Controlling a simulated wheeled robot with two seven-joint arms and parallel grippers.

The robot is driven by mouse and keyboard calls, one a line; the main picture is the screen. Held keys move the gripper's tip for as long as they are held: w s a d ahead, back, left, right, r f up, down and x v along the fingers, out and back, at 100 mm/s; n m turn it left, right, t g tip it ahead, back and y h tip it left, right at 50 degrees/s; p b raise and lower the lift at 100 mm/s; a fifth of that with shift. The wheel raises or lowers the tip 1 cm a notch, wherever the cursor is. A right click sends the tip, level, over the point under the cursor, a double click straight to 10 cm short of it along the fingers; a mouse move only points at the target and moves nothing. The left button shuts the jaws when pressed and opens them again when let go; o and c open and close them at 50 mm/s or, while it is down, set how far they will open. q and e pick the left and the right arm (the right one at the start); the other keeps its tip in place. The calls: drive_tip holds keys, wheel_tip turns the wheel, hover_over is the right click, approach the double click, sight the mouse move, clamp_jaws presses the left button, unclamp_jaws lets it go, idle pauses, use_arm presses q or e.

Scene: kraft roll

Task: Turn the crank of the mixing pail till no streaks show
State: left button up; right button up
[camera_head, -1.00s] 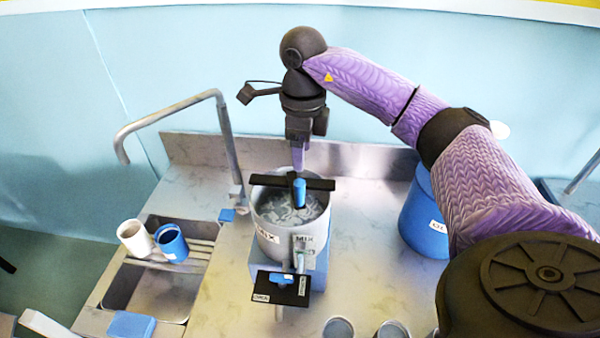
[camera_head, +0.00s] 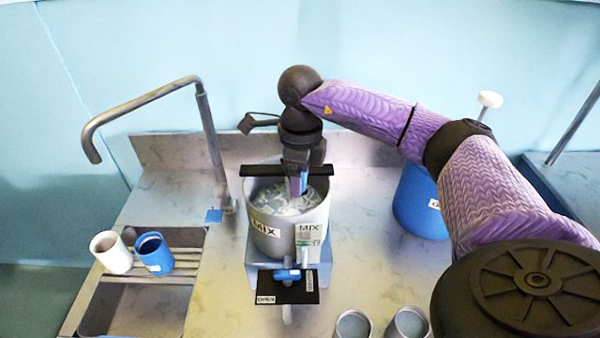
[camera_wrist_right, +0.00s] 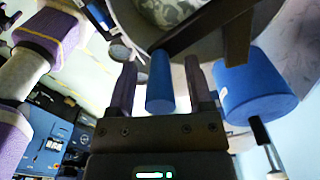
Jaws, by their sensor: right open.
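The grey mixing pail (camera_head: 262,240), labelled MIX, stands on the counter with grey and white streaks (camera_head: 290,204) showing inside. A black crank bar (camera_head: 262,170) lies across its top. The crank's blue knob (camera_wrist_right: 160,82) shows upright in the right wrist view. My right gripper (camera_head: 297,190) is down at the knob and hides most of it in the head view. In the wrist view its two fingers (camera_wrist_right: 160,88) stand open on either side of the knob, with a gap visible. My left gripper is not in view.
A blue valve handle (camera_head: 287,275) sits at the pail's front. A blue bucket (camera_head: 420,205) stands to the right. Two metal cups (camera_head: 352,324) are at the front edge. White (camera_head: 112,253) and blue (camera_head: 155,255) cups rest over the sink, beside a tall faucet (camera_head: 211,140).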

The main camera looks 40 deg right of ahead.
clamp_jaws()
idle(1.3)
